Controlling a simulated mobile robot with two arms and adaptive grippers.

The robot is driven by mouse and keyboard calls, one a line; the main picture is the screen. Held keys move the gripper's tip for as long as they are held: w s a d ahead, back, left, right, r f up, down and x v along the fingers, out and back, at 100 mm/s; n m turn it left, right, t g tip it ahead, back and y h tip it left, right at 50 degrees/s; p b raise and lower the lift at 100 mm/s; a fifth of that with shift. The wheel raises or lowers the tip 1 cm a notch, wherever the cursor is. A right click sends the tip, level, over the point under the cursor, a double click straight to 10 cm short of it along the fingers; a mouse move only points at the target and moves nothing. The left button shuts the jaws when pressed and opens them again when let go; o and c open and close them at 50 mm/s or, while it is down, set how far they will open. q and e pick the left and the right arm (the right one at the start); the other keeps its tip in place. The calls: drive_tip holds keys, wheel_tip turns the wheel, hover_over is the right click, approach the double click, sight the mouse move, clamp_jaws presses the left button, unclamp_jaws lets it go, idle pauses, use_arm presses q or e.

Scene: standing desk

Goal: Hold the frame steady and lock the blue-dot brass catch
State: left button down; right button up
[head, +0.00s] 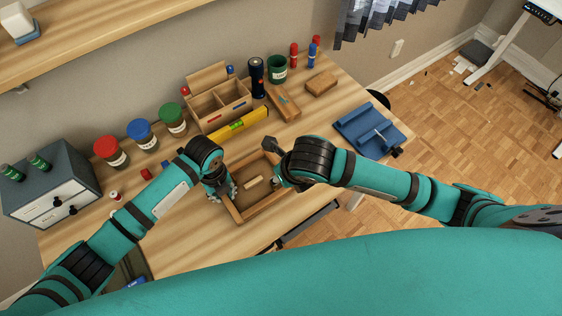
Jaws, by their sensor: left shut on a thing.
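The wooden frame (262,206) lies on the desk in the middle of the head view, with a brown inside and a small pale wooden piece (252,183) within it. My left gripper (222,194) is at the frame's left side and shut on it. My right gripper (279,176) is at the frame's right side, largely hidden behind its own wrist. I cannot tell its opening or whether it touches the frame. The brass catch and its blue dot cannot be made out at this size.
Behind the frame are a yellow level (239,125) and a wooden organiser (222,104). Lidded jars (142,133) and a grey drawer box (52,189) stand left. A blue pouch (370,130) lies right.

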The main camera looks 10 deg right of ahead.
use_arm(q)
drive_tip(key=c, duration=1.1)
unclamp_jaws()
